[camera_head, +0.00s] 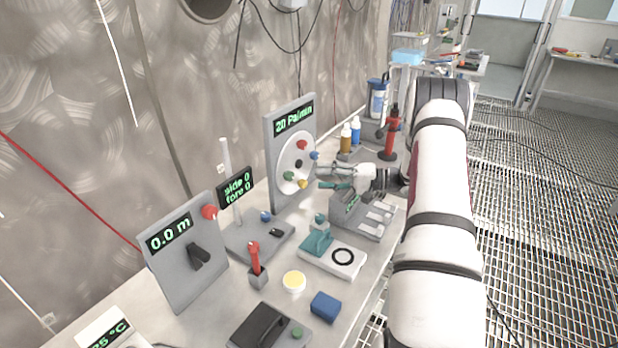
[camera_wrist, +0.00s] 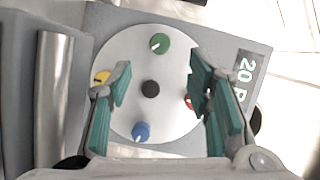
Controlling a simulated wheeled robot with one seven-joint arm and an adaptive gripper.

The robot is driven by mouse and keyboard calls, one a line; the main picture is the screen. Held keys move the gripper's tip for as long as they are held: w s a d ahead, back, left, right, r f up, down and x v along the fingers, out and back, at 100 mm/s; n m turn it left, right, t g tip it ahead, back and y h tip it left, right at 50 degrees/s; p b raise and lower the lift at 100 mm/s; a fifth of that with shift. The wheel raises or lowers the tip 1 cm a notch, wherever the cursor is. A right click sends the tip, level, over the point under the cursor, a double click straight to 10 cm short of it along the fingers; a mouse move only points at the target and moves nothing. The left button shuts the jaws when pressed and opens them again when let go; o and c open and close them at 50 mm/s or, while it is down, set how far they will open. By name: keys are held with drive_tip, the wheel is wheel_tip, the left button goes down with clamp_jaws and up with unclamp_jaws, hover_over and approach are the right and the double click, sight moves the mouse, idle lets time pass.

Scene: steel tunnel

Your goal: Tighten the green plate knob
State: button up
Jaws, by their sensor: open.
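The green knob (camera_wrist: 160,43) sits on a round white plate (camera_wrist: 172,125) on an upright grey panel, which also shows in the head view (camera_head: 288,128). A yellow knob (camera_wrist: 102,77), a red knob (camera_wrist: 190,101), a blue knob (camera_wrist: 141,131) and a black centre knob (camera_wrist: 151,89) share the plate. In the head view the green knob (camera_head: 288,175) is at the plate's lower left. My gripper (camera_wrist: 158,80) is open, with its teal fingers either side of the black centre in the wrist view. It holds nothing.
The panel has a lit display (camera_head: 294,119) reading 20. A grey box with pale switches (camera_head: 372,218) stands just below my gripper. A red-handled stand (camera_head: 391,135) and bottles (camera_head: 346,140) are behind. A teal-handled device (camera_head: 330,255) is in front.

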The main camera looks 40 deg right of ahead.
sight(292, 176)
drive_tip(key=shift+v, duration=1.25)
drive_tip(key=s+a+r+n+h, duration=0.1)
drive_tip(key=n, duration=0.1)
drive_tip(key=r+n+h+p, duration=0.1)
drive_tip(key=r+n+h, duration=0.1)
drive_tip(key=n, duration=0.1)
drive_tip(key=s+a+r+n+h+p, duration=0.1)
drive_tip(key=n+h, duration=0.1)
drive_tip(key=n, duration=0.1)
drive_tip(key=shift+s+a+r, duration=0.3)
drive_tip(key=shift+n+h, duration=0.4)
drive_tip(key=shift+n, duration=0.5)
drive_tip(key=x, duration=1.3)
drive_tip(key=shift+a+f, duration=0.2)
drive_tip(key=shift+a, duration=0.2)
